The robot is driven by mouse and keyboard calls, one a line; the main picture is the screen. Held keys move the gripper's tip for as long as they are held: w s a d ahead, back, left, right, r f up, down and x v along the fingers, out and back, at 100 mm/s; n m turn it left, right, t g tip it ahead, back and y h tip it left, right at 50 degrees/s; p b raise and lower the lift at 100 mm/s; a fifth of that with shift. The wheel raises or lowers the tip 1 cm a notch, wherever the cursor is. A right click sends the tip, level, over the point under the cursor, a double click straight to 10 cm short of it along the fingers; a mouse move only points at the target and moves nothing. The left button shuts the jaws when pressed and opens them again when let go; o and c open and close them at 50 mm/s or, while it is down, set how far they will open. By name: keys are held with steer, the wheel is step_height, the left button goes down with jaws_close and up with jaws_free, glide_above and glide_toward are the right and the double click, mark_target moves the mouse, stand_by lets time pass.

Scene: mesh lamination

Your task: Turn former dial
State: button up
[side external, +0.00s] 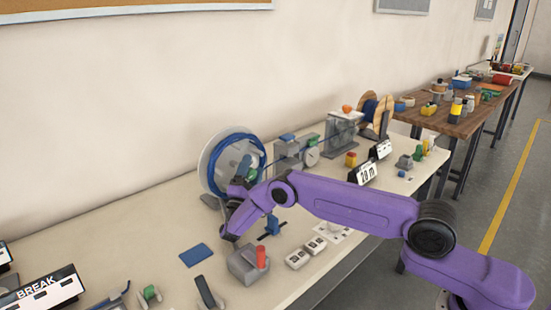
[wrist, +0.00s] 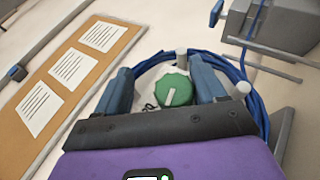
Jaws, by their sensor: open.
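The green dial (wrist: 175,92) has a white pointer line on its face and sits at the centre of a coil of blue cable (wrist: 258,105) in the wrist view. The coil also shows on a pale round disc (side external: 207,160) in the side view. My gripper (wrist: 162,78) is open, with one blue-grey finger on each side of the dial. Gaps show between the fingers and the dial; whether they reach its depth I cannot tell. In the side view my wrist covers much of the coil's front, and only a bit of green (side external: 252,175) shows there.
Grey posts (wrist: 242,90) stand by the coil close to my right finger. A grey box (wrist: 275,22) is at upper right. On the bench, a grey block with a red cylinder (side external: 262,257) and a blue pad (side external: 196,255) lie in front. A cork board (wrist: 60,80) is on the wall.

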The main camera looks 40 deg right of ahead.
steer(key=s+r, duration=1.1)
steer(key=s, duration=0.3)
stand_by(1.2)
steer(key=shift+r, duration=0.1)
steer(key=shift+a, duration=0.1)
